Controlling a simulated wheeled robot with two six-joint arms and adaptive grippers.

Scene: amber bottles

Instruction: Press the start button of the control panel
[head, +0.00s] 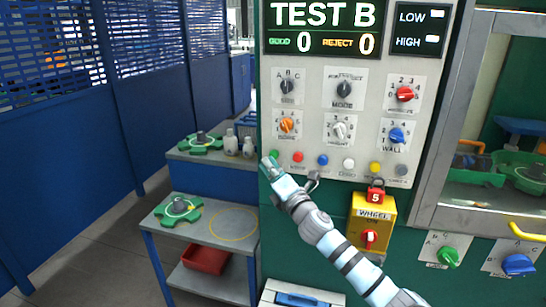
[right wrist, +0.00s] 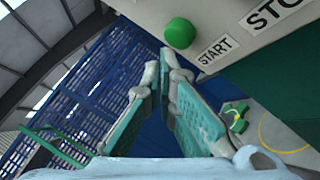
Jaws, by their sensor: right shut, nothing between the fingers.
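The control panel (head: 318,110) is a pale upright board with knobs and a "TEST B" display. Its green start button (head: 275,154) sits at the left end of a row of coloured buttons. In the right wrist view the round green button (right wrist: 180,33) stands beside the label START (right wrist: 218,49). My right gripper (head: 271,165) is shut and empty, its fingertips just below the start button in the head view. In the right wrist view its fingertips (right wrist: 168,58) are close under the button; I cannot tell whether they touch it. My left gripper is not in view.
Red (head: 298,157), blue (head: 322,160) and other buttons continue to the right. A yellow wheel box (head: 378,212) juts out below them. A grey shelf (head: 205,240) with green parts and bottles stands left of the panel, before a blue partition (head: 60,150).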

